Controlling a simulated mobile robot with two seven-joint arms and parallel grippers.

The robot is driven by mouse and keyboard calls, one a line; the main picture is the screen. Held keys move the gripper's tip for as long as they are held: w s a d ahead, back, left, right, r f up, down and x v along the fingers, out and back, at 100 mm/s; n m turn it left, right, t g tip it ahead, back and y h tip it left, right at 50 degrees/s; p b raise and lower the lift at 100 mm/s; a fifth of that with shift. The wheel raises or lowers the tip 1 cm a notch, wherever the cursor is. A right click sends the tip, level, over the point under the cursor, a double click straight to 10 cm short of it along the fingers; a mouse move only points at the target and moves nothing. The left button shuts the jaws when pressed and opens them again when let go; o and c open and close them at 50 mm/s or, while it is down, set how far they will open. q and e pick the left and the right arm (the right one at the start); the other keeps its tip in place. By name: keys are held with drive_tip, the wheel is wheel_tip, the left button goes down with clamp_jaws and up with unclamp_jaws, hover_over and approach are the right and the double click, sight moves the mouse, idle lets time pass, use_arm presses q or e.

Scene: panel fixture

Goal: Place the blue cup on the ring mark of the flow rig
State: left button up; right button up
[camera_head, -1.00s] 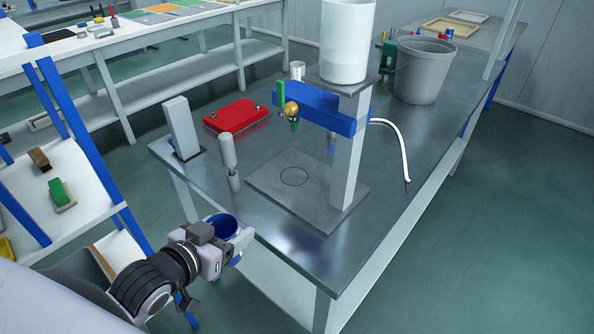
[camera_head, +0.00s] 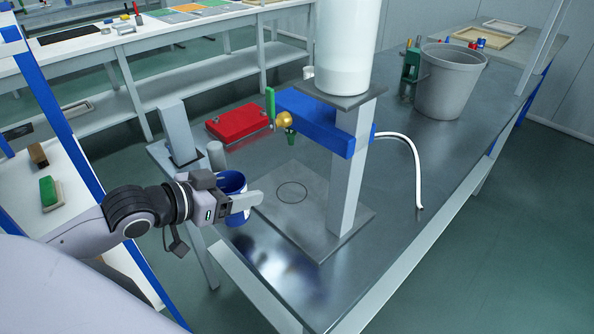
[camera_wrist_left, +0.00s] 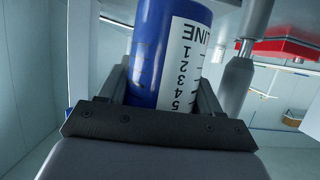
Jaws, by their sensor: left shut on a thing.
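The blue cup (camera_head: 233,184) is between the fingers of my left gripper (camera_head: 240,204), which is shut on it. In the left wrist view the cup (camera_wrist_left: 158,50) shows a white label with numbers, held between both fingers. In the head view the cup looks upright, left of the rig's base plate (camera_head: 318,222). The ring mark (camera_head: 292,192) is a thin dark circle on that grey plate, bare and in clear view. The flow rig has a grey post (camera_head: 347,175), a blue arm (camera_head: 315,122) with a brass and green tap (camera_head: 285,122), and a white tank (camera_head: 346,45) on top. My right gripper is not in view.
A grey cylinder-topped post (camera_head: 216,156) stands just behind the cup. A red box (camera_head: 238,122) lies further back, and a grey upright block (camera_head: 176,130) stands at left. A white hose (camera_head: 415,165) and grey bucket (camera_head: 450,85) are at right.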

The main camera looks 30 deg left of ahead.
use_arm(q)
drive_tip(key=shift+w+d+r+x, duration=0.15)
drive_tip(key=shift+r+x, duration=0.2)
drive_tip(key=shift+x, duration=2.2)
drive_tip(key=shift+w+r+x, duration=0.1)
drive_tip(key=shift+r+x, duration=0.3)
drive_tip(key=shift+x, duration=2.15)
drive_tip(key=shift+w+d+r+x, duration=0.15)
drive_tip(key=shift+r+x, duration=0.2)
drive_tip(key=shift+x, duration=2.2)
drive_tip(key=shift+a+f, duration=0.1)
drive_tip(key=o, duration=1)
drive_tip(key=p+v, duration=0.1)
drive_tip(key=v, duration=1.1)
